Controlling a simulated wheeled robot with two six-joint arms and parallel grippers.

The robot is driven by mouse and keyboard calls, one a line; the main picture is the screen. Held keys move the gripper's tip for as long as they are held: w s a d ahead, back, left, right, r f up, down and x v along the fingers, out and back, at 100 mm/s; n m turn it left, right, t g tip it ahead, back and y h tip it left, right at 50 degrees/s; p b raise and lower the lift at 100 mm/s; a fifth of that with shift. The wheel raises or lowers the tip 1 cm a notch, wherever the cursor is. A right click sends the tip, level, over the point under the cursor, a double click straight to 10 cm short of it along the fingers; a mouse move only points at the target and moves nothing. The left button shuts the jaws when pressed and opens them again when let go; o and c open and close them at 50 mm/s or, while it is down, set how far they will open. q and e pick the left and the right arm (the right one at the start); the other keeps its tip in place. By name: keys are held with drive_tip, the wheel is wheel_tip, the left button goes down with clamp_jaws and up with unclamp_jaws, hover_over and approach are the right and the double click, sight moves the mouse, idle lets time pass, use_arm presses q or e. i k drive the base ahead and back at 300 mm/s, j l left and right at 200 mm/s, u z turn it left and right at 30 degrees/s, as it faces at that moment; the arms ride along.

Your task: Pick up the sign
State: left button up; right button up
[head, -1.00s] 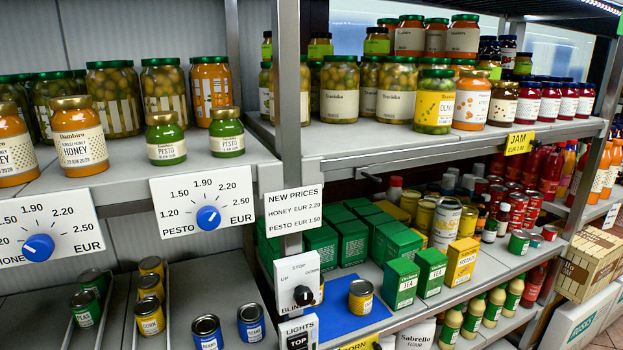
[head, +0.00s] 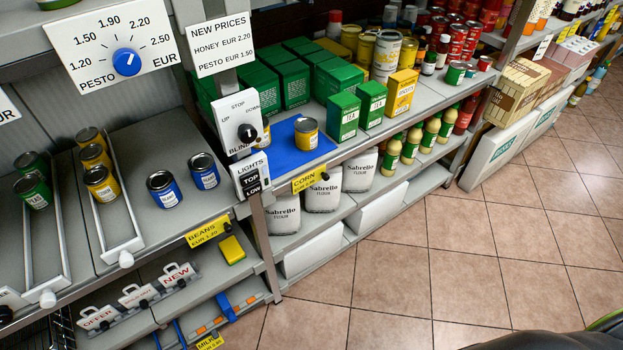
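Several small white signs with handle-like tops stand in a rack on the low shelf at the lower left of the head view. The sign marked OFFER (head: 98,317) is on the left. A middle sign (head: 138,295) has lettering too small to read surely. The sign marked NEW (head: 180,275) is on the right. A dark knob-like part sits near each sign's foot. Part of another white sign shows at the left edge. A fixed NEW PRICES board (head: 221,46) hangs on the shelf post. Neither of my grippers is in view.
Above are blue cans (head: 164,189) and can tracks with white end knobs. The blinds switch (head: 240,122) and lights switch (head: 250,178) are on the post. The tiled floor (head: 440,260) at right is open.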

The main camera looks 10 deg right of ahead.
sight(178, 276)
drive_tip(key=u, duration=0.95)
